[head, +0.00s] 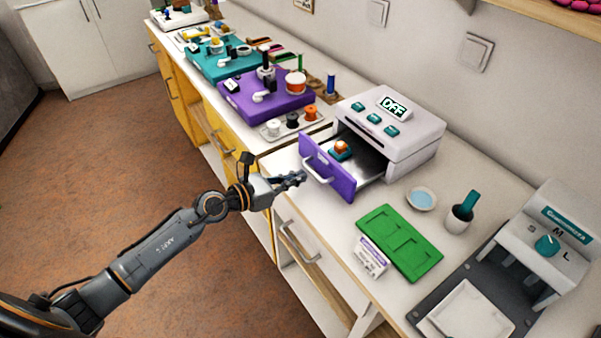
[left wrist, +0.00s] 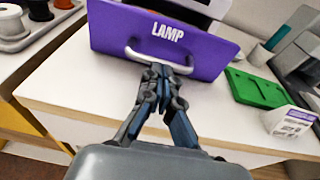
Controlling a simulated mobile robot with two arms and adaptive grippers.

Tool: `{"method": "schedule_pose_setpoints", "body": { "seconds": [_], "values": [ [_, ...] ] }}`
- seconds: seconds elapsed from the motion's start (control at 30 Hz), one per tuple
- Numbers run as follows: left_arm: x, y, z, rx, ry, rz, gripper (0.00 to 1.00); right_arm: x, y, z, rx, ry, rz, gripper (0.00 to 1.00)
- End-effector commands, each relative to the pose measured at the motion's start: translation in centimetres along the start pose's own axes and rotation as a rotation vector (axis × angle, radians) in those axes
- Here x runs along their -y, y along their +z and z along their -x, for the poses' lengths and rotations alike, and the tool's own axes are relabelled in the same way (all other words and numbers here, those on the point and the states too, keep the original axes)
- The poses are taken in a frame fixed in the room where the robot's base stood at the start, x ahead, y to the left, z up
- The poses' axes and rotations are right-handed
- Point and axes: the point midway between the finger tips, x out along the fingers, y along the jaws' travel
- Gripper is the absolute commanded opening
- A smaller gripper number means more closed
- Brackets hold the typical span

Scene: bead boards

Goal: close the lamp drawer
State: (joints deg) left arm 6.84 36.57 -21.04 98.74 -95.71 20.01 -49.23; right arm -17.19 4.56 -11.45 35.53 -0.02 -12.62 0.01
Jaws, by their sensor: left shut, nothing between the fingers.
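The lamp drawer has a purple front (head: 325,166) and a pale handle (head: 317,176). It stands open, pulled out of the white lamp unit (head: 400,125), whose display reads OFF. A small teal and orange item (head: 341,149) sits inside the drawer. In the left wrist view the purple front (left wrist: 205,57) reads LAMP, with the handle (left wrist: 160,60) below the word. My left gripper (head: 302,178) is shut and empty, with its fingertips close in front of the handle. It also shows in the left wrist view (left wrist: 160,75); whether it touches the handle I cannot tell.
A green tray (head: 408,250) and a small white labelled box (head: 370,257) lie to the right of the drawer. A small dish (head: 421,199) and a white pot (head: 458,219) stand behind. A spool tray (head: 272,128) lies to the left. The counter beneath the drawer is clear.

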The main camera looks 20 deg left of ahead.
Motion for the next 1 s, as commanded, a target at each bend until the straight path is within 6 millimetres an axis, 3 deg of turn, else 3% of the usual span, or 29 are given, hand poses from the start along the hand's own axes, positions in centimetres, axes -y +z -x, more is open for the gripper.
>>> {"method": "schedule_pose_setpoints", "body": {
  "seconds": [0.17, 0.63, 0.77, 1.0],
  "values": [
    [0.0, 0.0, -1.4, 0.000, 0.000, 0.001, 0.00, 0.0, 0.0, 0.1, 0.000, 0.000, 0.000, 0.40],
    [0.0, 0.2, -2.2, 0.002, 0.000, 0.001, 0.00, 0.0, 0.0, 0.3, 0.000, 0.000, 0.000, 0.40],
    [0.0, 1.0, -4.8, 0.005, 0.001, 0.003, 0.00, 0.0, -0.1, 0.8, 0.000, 0.000, 0.000, 0.40],
    [0.1, 2.0, -11.0, 0.003, 0.000, 0.002, 0.00, 0.0, -0.1, 0.6, 0.000, 0.000, 0.000, 0.40]
  ]
}}
